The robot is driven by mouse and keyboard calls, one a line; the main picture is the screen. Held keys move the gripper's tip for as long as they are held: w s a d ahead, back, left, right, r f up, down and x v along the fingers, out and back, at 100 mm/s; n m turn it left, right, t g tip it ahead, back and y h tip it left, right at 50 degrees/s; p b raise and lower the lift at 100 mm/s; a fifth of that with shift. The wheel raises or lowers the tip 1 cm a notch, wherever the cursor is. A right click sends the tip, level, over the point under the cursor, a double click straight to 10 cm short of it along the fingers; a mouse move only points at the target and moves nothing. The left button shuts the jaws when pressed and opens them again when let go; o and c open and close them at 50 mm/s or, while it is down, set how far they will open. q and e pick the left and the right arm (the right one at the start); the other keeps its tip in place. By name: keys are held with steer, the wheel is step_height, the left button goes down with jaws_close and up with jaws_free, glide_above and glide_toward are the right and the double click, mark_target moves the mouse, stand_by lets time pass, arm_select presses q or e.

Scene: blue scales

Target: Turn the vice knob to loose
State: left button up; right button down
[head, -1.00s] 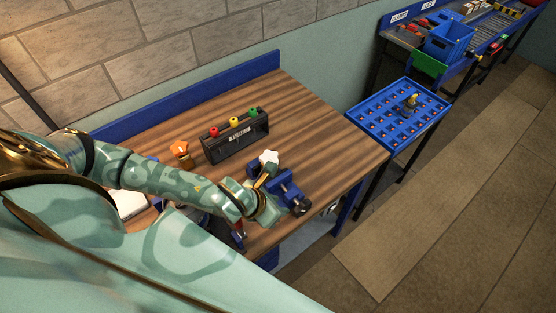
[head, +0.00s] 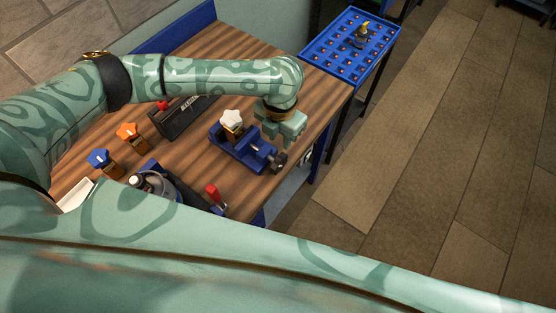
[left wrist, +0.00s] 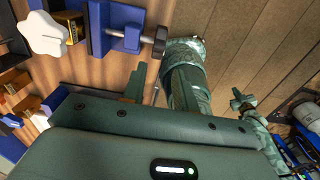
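The blue vice (head: 229,149) stands near the right end of the wooden bench. A white star knob (head: 232,121) sits on a brass-coloured post at it, and a dark round knob (head: 280,161) ends its screw. In the left wrist view the white knob (left wrist: 43,34) is at upper left and the dark knob (left wrist: 159,42) at top centre. My left gripper (head: 282,134) hangs just behind and right of the vice, apart from both knobs. Its fingers (left wrist: 150,82) look spread and empty. Green parts of mine show at right in the wrist view; the right gripper's state is unclear.
An orange knob (head: 127,131) and a blue knob (head: 98,157) stand left on the bench. A black box (head: 178,121) is partly behind my left arm. A red-handled device (head: 213,192) stands in front. A blue tray table (head: 351,46) is beyond the bench's right end.

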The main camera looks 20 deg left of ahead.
mark_target(279, 158)
arm_select(q)
step_height(279, 158, down, 14)
steer(key=shift+a+r+b, duration=0.1)
steer(key=shift+a+b, duration=0.05)
steer(key=shift+b, duration=1.1)
jaws_close()
